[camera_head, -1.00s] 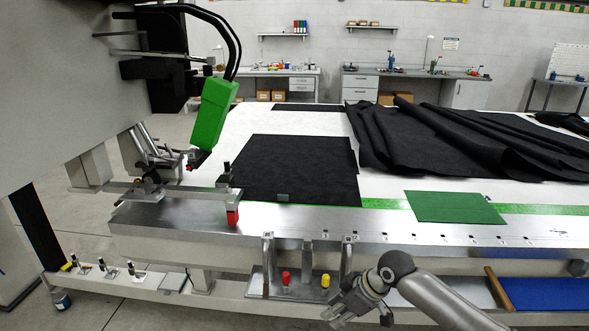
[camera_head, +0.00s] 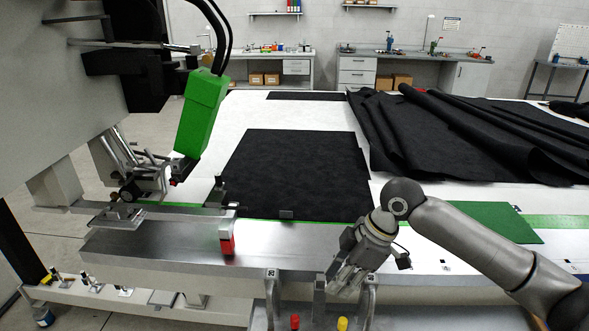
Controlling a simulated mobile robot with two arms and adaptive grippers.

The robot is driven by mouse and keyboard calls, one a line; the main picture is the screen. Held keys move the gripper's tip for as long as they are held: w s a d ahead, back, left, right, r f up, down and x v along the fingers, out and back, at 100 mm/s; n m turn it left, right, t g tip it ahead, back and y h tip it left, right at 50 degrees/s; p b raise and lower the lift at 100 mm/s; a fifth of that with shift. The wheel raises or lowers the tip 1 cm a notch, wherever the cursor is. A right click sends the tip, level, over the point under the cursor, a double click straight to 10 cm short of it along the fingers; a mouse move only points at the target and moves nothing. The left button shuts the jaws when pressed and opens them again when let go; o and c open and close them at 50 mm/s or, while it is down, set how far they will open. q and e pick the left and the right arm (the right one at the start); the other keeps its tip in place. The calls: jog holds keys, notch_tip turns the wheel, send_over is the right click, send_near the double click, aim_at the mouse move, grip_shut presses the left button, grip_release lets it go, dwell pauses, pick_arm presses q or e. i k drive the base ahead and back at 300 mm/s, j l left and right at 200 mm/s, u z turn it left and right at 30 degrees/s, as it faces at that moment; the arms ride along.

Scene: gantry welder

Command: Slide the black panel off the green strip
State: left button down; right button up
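The black panel (camera_head: 298,172) lies flat on the white table, left of the middle. Its front edge reaches the green strip (camera_head: 556,222), which runs along the table just behind the front metal rail. The panel covers or borders part of the strip there. A small grey tab (camera_head: 286,215) sits at the panel's front edge. My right gripper (camera_head: 342,276) points down over the metal rail, in front of the panel's right front corner and apart from the panel. Its fingers are too small and overlapped to judge their opening. My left gripper is out of view.
A green sheet (camera_head: 480,221) lies right, partly behind my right arm. Crumpled black cloth (camera_head: 450,130) covers the back right. White table shows around the panel.

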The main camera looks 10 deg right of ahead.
aim_at(288, 175)
jog(key=i, duration=1.2)
